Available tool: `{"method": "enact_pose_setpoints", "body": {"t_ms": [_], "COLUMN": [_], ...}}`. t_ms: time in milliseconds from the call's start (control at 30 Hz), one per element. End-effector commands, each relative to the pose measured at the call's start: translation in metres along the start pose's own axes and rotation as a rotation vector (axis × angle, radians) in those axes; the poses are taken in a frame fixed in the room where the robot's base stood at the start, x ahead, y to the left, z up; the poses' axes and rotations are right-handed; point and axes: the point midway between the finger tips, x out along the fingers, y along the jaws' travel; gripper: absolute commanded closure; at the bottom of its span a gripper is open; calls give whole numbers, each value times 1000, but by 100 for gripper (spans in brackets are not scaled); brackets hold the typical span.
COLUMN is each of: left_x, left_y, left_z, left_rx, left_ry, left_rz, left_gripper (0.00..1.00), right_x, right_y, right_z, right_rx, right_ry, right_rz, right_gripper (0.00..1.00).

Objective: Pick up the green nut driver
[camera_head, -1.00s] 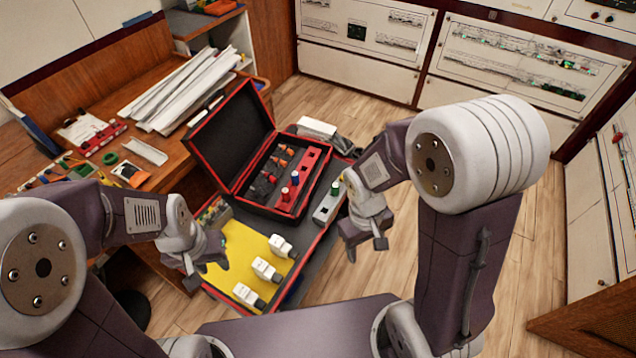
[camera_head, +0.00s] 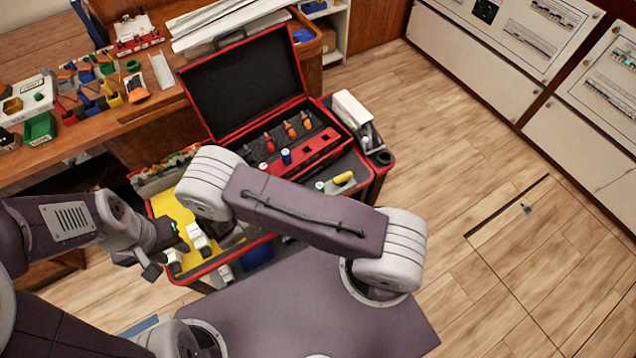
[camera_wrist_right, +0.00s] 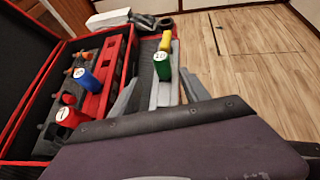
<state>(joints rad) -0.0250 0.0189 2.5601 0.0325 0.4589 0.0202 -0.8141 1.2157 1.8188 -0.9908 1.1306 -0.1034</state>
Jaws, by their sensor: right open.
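The green nut driver (camera_wrist_right: 162,66) stands upright in a grey rack (camera_wrist_right: 161,94), with its handle up, in the right wrist view. In the head view only its green top (camera_head: 319,186) shows beyond my right arm. My right gripper (camera_wrist_right: 160,77) is open, with one grey finger on each side of the green driver in the picture; I cannot tell whether either touches it. In the head view that gripper is hidden behind my arm. My left gripper (camera_head: 166,258) is open and empty by the yellow mat's front edge.
The open black case (camera_head: 240,85) with red edges stands to the left, with blue (camera_wrist_right: 87,84) and red (camera_wrist_right: 74,117) drivers by a red rack. White breakers (camera_head: 198,238) stand on the yellow mat (camera_head: 172,205).

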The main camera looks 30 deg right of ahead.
Motion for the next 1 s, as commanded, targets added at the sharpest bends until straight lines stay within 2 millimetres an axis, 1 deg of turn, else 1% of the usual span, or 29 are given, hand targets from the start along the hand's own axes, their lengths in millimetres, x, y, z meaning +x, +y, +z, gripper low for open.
{"method": "enact_pose_setpoints", "body": {"t_ms": [67,233,300,467,600,700,800,967,1000], "left_x": [0,1,1,2,3,4,4,4,4], "left_y": [0,0,0,0,0,0,0,0,0], "left_z": [0,0,0,0,0,0,0,0,0], "left_rx": [0,0,0,0,0,0,0,0,0], "left_ry": [0,0,0,0,0,0,0,0,0], "left_rz": [0,0,0,0,0,0,0,0,0], "left_gripper": [64,64,64,64,64,64,64,64,64], "right_x": [4,32,37,44,71,85,91,91,91], "right_y": [0,-2,-1,-2,-6,-6,-5,-5,-5], "right_z": [1,1,1,1,1,1,1,1,1], "right_rx": [1,2,2,4,2,2,4,4,4], "right_ry": [0,1,1,1,2,2,3,3,3], "right_rz": [-2,-7,-5,-6,-10,-7,-5,-4,-4], "right_gripper": [46,46,46,46,46,46,46,46,52]}}
